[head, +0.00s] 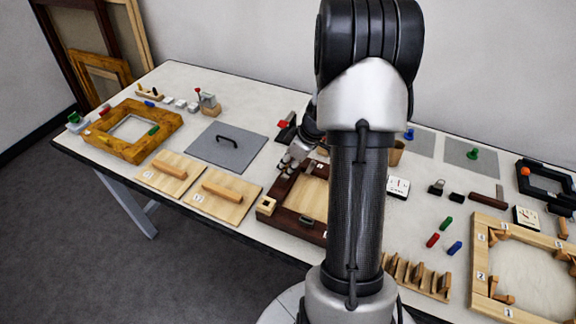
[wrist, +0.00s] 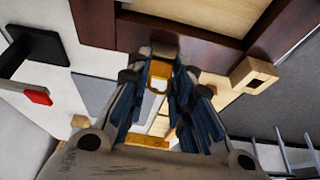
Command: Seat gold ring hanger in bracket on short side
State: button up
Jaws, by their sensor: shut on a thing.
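My gripper (wrist: 160,70) is shut on the gold ring hanger (wrist: 158,76), a small gold loop between the two fingertips in the wrist view. Just beyond the fingertips is a small brown block (wrist: 160,49) at the edge of the dark wooden frame (wrist: 205,50); it may be the bracket, and I cannot tell whether the hanger touches it. In the head view, my gripper (head: 288,163) is over the left short side of the dark frame (head: 285,218). The hanger is too small to make out there, and my arm hides the frame's right part.
A pale wooden block with a square hole (head: 267,205) is at the frame's near left corner. Numbered panels with wooden bars (head: 222,193) and a grey plate with a black handle (head: 226,148) lie left. A red-tipped black tool (wrist: 38,97) is close to my gripper.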

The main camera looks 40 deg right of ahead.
jog(key=shift+f, duration=0.1)
jog(key=o, duration=0.9)
jog(key=shift+c, duration=0.2)
jog(key=shift+r, duration=0.45)
jog(key=p+v, duration=0.2)
jog(key=v, duration=0.9)
jog(key=shift+s+r+p, duration=0.2)
jog(key=shift+r+p, duration=0.05)
jog(key=shift+p, duration=0.15)
